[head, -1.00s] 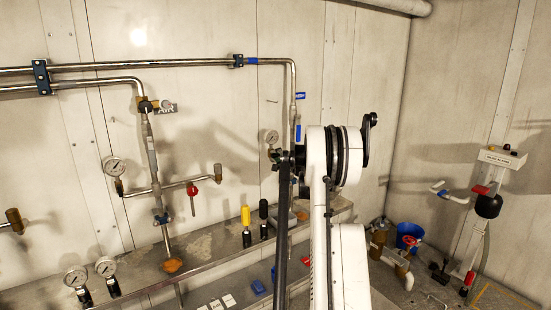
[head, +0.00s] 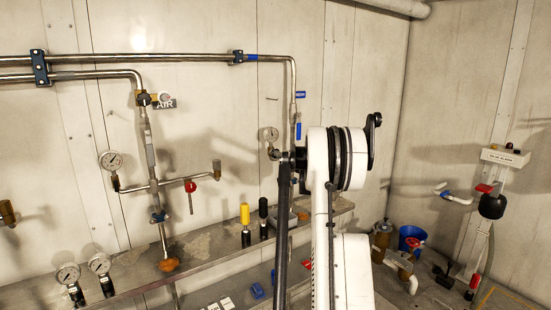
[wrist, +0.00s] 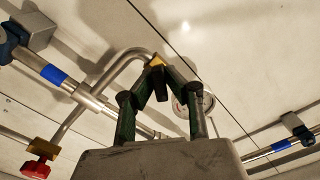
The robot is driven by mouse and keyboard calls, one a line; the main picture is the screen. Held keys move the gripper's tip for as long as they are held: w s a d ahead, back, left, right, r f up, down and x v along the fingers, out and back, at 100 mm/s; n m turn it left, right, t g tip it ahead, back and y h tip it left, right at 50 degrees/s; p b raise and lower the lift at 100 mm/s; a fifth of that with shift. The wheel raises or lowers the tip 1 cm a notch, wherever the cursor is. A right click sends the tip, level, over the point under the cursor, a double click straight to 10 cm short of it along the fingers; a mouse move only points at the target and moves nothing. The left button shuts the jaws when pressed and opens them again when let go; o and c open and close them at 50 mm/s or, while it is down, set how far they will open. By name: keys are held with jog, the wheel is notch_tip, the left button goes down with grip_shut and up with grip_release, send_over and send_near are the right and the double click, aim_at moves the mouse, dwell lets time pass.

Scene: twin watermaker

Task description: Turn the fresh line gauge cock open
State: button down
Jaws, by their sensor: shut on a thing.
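My gripper (wrist: 157,66) shows in the wrist view with its two dark fingers brought together at the tips. A small brass-yellow piece (wrist: 156,61) is pinched between the tips; it looks like the cock's handle, but the fingers hide most of it. A round gauge (wrist: 198,103) sits just right of the fingers, partly covered by them. In the head view this gauge (head: 270,134) stands beside the vertical pipe with blue tape (head: 298,131). My arm hides the gripper and the cock there, so the handle's angle cannot be told.
A second gauge (head: 111,160) and a red-handled valve (head: 190,186) are on the pipe to the left. Below is a shelf (head: 205,245) with a yellow-topped bottle (head: 245,213) and a black-topped one (head: 263,210). A blue bucket (head: 410,236) stands at the right.

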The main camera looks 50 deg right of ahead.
jog(key=n+b, duration=0.1)
jog(key=n, duration=0.5)
jog(key=shift+n+b, duration=0.3)
jog(key=shift+b, duration=0.05)
dwell(0.5)
jog(key=c, duration=1.8)
grip_release()
jog(key=shift+o, duration=0.2)
jog(key=v, duration=1.2)
